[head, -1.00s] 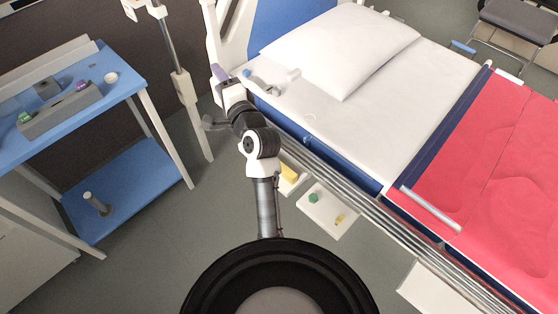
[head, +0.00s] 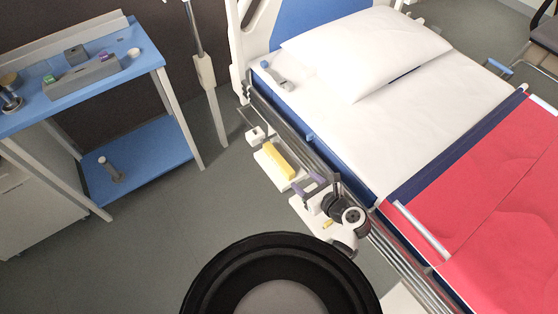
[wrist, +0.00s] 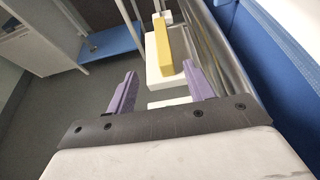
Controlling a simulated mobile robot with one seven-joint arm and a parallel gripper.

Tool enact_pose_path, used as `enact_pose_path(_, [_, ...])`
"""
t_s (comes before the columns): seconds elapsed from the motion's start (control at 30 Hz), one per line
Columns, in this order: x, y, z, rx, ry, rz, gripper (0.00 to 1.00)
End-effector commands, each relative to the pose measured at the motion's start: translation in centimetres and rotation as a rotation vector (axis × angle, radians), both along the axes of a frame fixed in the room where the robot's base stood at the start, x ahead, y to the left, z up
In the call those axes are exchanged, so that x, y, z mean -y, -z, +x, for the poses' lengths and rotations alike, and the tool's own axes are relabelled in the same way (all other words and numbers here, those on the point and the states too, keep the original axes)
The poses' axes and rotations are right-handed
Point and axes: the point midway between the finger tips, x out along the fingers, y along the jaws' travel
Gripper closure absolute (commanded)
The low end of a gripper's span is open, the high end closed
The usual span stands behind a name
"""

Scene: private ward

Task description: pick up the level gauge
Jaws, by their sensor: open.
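A long yellow bar, which I take to be the level gauge (head: 277,162), lies on a small white shelf (head: 289,184) beside the bed rail. It also shows in the wrist view (wrist: 164,46), upper middle, beyond my fingertips. My gripper (head: 308,187) is just below and right of the bar in the head view. Its two purple fingers are spread apart with nothing between them, and they also show in the wrist view (wrist: 158,72). The gripper appears apart from the bar.
The bed's metal side rail (head: 325,172) runs close along the right of the shelf. A second white shelf (head: 303,207) with a small yellow piece (head: 327,224) is partly hidden by my arm. A blue table (head: 120,75) holding several items stands at left. Open floor lies between.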

Motion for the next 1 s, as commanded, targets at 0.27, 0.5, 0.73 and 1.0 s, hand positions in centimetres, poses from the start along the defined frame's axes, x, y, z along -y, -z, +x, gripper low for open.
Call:
enact_pose_path(0.27, [-2.9, 1.9, 4.0, 0.001, -0.006, 0.0, 0.47])
enact_pose_path(0.5, [-4.4, 3.0, 6.1, 0.002, -0.003, -0.002, 0.47])
enact_pose_path(0.73, [-5.3, 4.2, 8.0, 0.002, -0.004, -0.003, 0.47])
enact_pose_path(1.0, [-6.7, 5.4, 10.2, 0.002, -0.002, -0.003, 0.47])
